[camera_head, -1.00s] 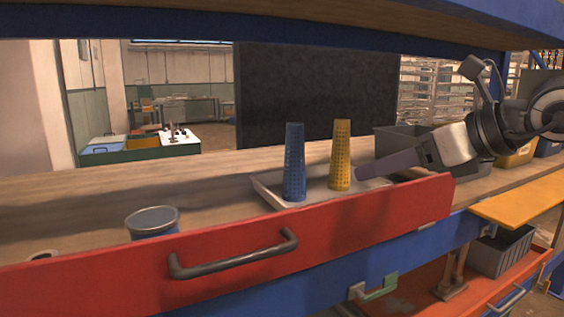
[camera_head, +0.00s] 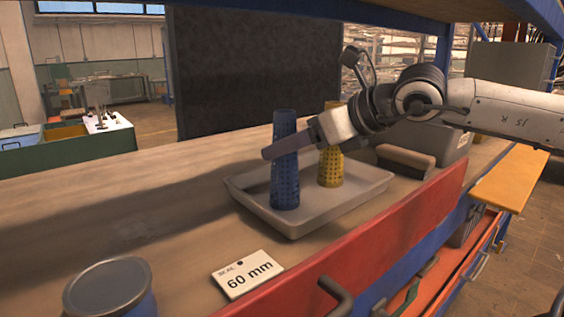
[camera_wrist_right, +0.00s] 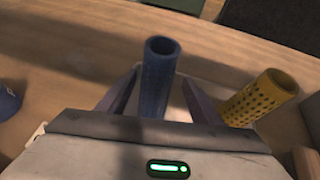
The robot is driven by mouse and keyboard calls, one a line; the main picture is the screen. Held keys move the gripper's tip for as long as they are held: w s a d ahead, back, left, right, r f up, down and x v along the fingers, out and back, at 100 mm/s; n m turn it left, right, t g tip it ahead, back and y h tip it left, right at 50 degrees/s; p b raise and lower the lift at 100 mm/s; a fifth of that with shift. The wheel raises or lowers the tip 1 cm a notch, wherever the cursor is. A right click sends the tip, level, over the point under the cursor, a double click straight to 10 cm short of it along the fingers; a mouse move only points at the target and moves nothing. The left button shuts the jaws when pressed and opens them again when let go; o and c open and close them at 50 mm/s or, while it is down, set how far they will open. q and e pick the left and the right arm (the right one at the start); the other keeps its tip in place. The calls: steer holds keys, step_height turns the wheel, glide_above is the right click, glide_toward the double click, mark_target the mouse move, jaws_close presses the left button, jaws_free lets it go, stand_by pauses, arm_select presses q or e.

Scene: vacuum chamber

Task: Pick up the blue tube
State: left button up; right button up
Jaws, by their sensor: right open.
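The blue tube (camera_head: 285,178) is perforated, tapered and upright in a shallow grey tray (camera_head: 297,222) on the wooden shelf. A yellow perforated tube (camera_head: 330,168) stands behind it to the right. My right gripper (camera_head: 272,150) reaches in from the right, and a finger crosses in front of the blue tube's upper part. In the right wrist view, the open fingers stand on either side of the blue tube (camera_wrist_right: 157,80), with gaps visible. The yellow tube (camera_wrist_right: 262,98) is outside the right-hand finger. My left gripper is not in view.
A blue lidded can (camera_head: 110,290) and a "60 mm" card (camera_head: 247,273) lie on the shelf in front. A grey bin (camera_head: 440,135) stands behind my right arm. A red front panel (camera_head: 400,235) borders the shelf. The shelf's left side is clear.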

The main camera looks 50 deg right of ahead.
steer(key=x, duration=0.1)
steer(key=p+x, duration=0.1)
steer(key=x, duration=0.2)
steer(key=shift+w+a+f+p, duration=0.1)
steer(key=shift+a+f+p, duration=0.2)
steer(key=shift+a+f, duration=0.1)
steer(key=shift+w+d+f, duration=0.1)
steer(key=shift+w+f, duration=0.2)
steer(key=shift+w, duration=0.15)
steer(key=c, duration=0.9)
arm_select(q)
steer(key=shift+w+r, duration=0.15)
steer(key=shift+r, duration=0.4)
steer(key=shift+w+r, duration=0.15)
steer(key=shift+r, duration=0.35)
arm_select(e)
steer(key=shift+c, duration=1.1)
steer(key=shift+r, duration=0.1)
